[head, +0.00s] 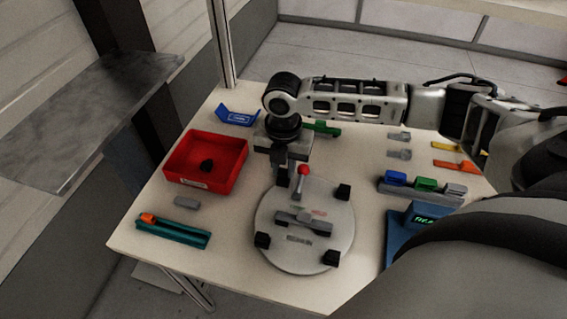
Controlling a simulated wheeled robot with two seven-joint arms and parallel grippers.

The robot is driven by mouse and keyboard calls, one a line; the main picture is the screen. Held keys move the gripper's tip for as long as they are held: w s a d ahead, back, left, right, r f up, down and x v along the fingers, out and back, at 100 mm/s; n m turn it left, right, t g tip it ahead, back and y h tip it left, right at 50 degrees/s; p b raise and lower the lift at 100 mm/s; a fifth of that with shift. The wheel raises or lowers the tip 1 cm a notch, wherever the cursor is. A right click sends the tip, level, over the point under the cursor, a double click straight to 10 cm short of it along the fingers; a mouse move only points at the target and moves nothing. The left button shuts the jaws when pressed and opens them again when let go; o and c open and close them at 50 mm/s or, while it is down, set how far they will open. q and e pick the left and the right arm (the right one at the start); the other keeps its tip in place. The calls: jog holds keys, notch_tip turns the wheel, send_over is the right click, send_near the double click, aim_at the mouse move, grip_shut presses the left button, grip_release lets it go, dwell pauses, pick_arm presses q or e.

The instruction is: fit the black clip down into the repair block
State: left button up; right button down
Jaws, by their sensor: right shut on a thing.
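My right gripper (284,169) points down over the back edge of the round grey plate. It is shut on a small dark piece, which I take as the black clip; fingers and wrist hide most of it, and it is hard to part from the plate's black corner pad there. A grey block with a raised darker middle (303,221), which looks like the repair block, lies on the plate, nearer the front than the gripper. The gripper is apart from this block. My left gripper is not in view.
A red-knobbed lever (303,170) stands close right of my right gripper. Black pads (343,191) rise from the round plate (280,256). A red bin (240,160) holds a dark piece. A teal tray (172,233) lies front left; a colored block rack (420,189) stands right.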

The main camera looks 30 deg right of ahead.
aim_at(283, 170)
jog(key=shift+f, duration=0.6)
jog(key=c, duration=1.2)
grip_release()
notch_tip(283, 170, up, 16)
